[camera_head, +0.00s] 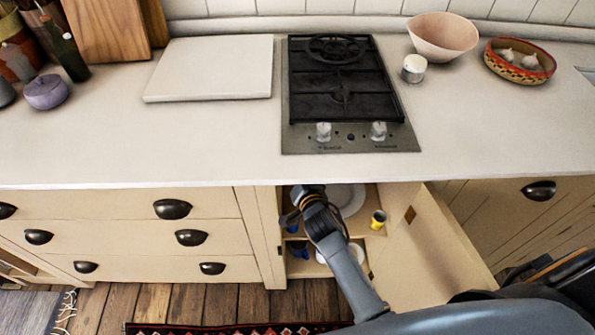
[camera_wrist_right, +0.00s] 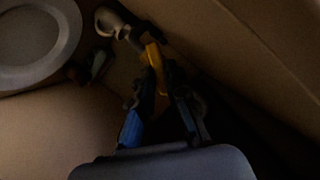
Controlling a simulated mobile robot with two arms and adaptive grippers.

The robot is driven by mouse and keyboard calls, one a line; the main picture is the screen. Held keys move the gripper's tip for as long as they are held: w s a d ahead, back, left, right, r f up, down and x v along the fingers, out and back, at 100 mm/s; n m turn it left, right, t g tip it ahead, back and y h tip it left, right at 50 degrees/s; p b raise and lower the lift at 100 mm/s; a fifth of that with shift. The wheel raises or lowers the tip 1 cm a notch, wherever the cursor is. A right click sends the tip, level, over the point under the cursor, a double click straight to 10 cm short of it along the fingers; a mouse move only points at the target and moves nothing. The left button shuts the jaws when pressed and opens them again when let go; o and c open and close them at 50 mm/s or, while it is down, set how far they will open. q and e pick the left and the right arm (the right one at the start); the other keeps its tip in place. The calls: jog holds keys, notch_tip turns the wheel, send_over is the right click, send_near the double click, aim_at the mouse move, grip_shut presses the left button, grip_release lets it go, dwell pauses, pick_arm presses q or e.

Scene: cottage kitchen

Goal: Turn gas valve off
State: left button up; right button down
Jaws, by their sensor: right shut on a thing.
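The gas valve shows in the right wrist view as a yellow handle (camera_wrist_right: 154,55) beside a pale curved pipe piece (camera_wrist_right: 110,22), in the dim inside of the cabinet. My right gripper (camera_wrist_right: 160,80) has its fingertips closed on the yellow handle. In the head view my right arm reaches into the open cabinet (camera_head: 264,235) below the stove (camera_head: 343,90). The counter and my arm hide the valve and the right fingertips there. The handle's exact angle against the pipe is hard to tell. My left gripper is not in view.
The cabinet door (camera_head: 430,250) stands open to the right of my arm. A plate (camera_head: 352,200) and a yellow cup (camera_head: 378,219) are on the cabinet shelf. On the counter (camera_head: 210,135), a bowl (camera_head: 442,36) stands right of the stove and a white board (camera_head: 210,68) lies left.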

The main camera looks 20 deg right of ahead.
jog(key=shift+s+d+f+m+t+y+b, duration=0.15)
jog(key=shift+m+t+y+b, duration=0.4)
jog(key=shift+m, duration=0.9)
jog(key=shift+w+d+f+m+t+y+b, duration=0.1)
jog(key=shift+f+m+t+y+b, duration=0.2)
jog(key=shift+m+t+b, duration=0.65)
jog(key=shift+s+d+f+m+t+y+b, duration=0.1)
jog(key=shift+f+m+t+y+b, duration=0.2)
jog(key=shift+m+b, duration=1.1)
jog(key=shift+r+m+p, duration=0.15)
jog(key=shift+m+p, duration=0.3)
jog(key=shift+m, duration=0.25)
jog(key=c, duration=1.3)
grip_release()
jog(key=shift+c, duration=0.2)
